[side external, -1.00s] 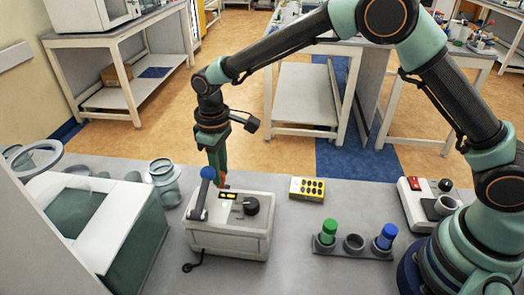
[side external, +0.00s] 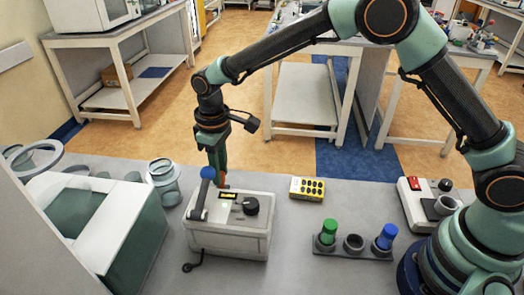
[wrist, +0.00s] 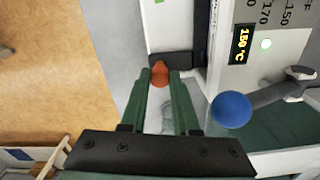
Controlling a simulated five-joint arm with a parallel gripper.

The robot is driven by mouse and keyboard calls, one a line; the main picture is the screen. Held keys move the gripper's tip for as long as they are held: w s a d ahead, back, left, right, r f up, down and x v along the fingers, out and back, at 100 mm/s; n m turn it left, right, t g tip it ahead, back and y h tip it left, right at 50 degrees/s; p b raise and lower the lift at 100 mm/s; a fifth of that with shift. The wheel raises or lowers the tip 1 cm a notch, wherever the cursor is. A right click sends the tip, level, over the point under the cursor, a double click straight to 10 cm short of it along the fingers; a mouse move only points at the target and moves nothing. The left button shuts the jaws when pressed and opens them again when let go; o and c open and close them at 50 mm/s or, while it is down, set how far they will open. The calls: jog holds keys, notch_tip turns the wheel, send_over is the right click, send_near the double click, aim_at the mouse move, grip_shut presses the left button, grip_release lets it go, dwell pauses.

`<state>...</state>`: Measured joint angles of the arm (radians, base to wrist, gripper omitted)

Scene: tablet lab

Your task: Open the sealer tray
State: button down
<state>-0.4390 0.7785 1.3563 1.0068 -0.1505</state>
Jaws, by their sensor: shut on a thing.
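The sealer (side external: 230,238) is a pale box on the bench with a blue-balled lever (side external: 207,173), a black knob and a small display. In the wrist view, the sealer (wrist: 222,62) shows a display reading 150 °C and a green light, and the lever's blue ball (wrist: 231,109) is right of my fingers. My gripper (side external: 220,180) points down at the sealer's far side. In the wrist view, my gripper (wrist: 160,76) is shut on an orange handle (wrist: 160,72) beside a dark bracket at the sealer's edge. The tray body is hidden, so I cannot tell how far out it is.
A glass jar (side external: 163,180) and a white-and-green box (side external: 95,222) stand left of the sealer. A yellow block with black spots (side external: 307,188) and a rack (side external: 354,252) with green- and blue-capped tubes are to the right. The bench between them is clear.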

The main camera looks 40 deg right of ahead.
jog(key=w+d, duration=0.7)
jog(key=w, duration=0.1)
jog(key=shift+d+r, duration=0.15)
jog(key=shift+d, duration=0.2)
jog(key=c, duration=0.6)
grip_release()
jog(key=shift+c, duration=0.2)
jog(key=shift+s, duration=0.1)
notch_tip(320, 180, up, 12)
